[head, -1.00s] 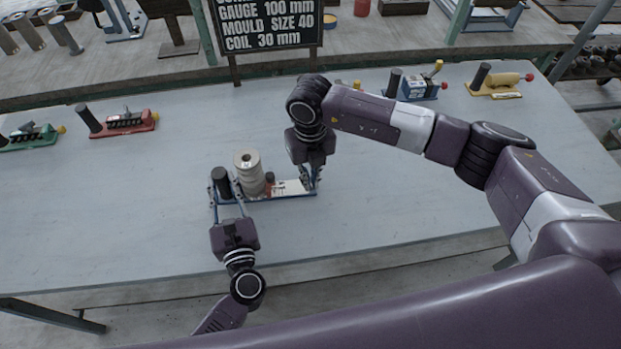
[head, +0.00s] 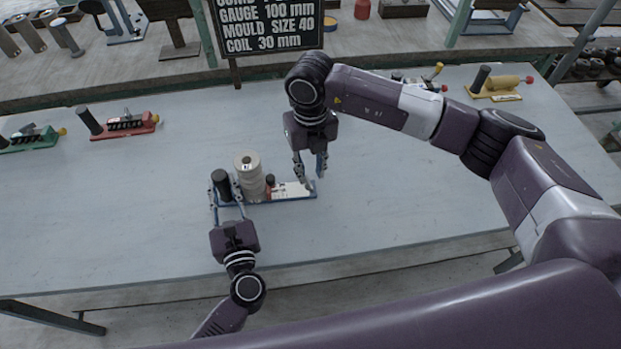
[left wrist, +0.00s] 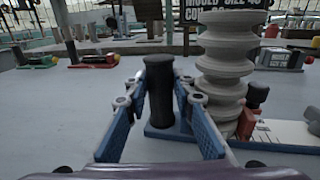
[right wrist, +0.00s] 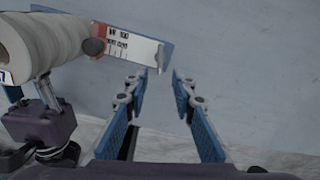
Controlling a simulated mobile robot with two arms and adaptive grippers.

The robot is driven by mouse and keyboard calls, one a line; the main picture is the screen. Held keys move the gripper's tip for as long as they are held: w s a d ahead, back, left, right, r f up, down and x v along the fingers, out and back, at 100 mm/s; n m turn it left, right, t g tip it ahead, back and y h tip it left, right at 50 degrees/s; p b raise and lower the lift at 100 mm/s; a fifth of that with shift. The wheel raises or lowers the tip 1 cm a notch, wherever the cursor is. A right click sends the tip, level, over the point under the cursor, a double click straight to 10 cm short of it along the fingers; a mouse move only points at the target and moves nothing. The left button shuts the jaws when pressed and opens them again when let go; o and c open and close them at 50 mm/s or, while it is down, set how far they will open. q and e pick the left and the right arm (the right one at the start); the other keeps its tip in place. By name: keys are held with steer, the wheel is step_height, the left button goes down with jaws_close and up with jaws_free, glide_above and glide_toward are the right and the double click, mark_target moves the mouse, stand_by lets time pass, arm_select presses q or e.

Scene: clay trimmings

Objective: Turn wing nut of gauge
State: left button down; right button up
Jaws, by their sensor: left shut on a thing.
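The gauge has a blue base with a white scale plate (head: 291,190), a black upright post (head: 221,184) at its left end and a red piece with a dark knob (right wrist: 93,46). A grey ribbed roll (head: 249,175) stands between post and knob. My left gripper (left wrist: 158,105) is shut around the black post. My right gripper (right wrist: 158,78) is open and empty, with its fingers by the right end of the gauge.
Red (head: 125,124) and green (head: 30,138) gauges sit at the left of the grey table (head: 420,190). A yellow gauge (head: 495,88) and a partly hidden one are at the back right. A black sign (head: 270,25) stands behind. The table right of the gauge is clear.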

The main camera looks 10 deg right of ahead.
mark_target(310, 185)
step_height(310, 185, up, 7)
stand_by(0.3)
arm_select(q)
steer(key=c, duration=1.5)
jaws_free()
steer(key=shift+c, duration=0.2)
